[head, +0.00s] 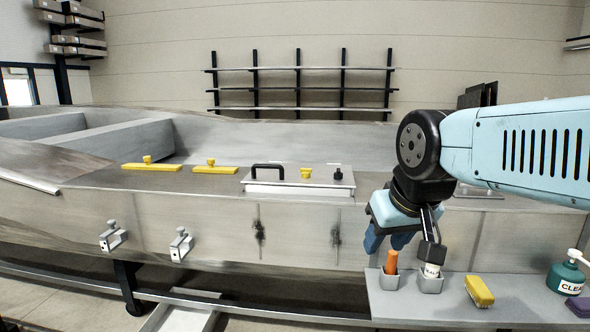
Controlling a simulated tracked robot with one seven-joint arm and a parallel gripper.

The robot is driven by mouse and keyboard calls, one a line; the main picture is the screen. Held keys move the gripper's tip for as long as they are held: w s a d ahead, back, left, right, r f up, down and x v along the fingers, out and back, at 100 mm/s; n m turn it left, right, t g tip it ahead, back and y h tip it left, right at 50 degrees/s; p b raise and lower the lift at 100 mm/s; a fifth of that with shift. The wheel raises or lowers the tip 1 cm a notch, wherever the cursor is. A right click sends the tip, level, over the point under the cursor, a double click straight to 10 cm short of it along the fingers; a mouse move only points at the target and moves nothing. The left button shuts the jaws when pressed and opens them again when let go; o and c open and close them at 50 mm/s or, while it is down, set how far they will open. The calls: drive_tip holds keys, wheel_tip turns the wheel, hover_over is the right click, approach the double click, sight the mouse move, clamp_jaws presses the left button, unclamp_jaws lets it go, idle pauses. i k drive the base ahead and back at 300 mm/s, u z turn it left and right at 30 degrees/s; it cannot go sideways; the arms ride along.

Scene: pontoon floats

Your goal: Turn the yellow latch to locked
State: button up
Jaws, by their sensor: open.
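A grey hatch lid (274,188) lies on the boat's side deck. It carries a black handle, a small yellow knob-like latch (306,173) at its middle and a small black fitting at its right. The latch is too small to tell which way it points. Two yellow bars with knobs, one at the far left (151,165) and one nearer the hatch (214,168), lie further left on the deck.
A grey shelf (432,310) in front of the hull holds an orange-handled thing (391,263) and a white tube (431,271) in cups, a yellow brush (479,291) and a green pump bottle (567,276). Two clamps (181,244) sit on the hull's side. The deck around the hatch looks clear.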

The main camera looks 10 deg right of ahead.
sight(305, 172)
drive_tip(key=i, duration=1)
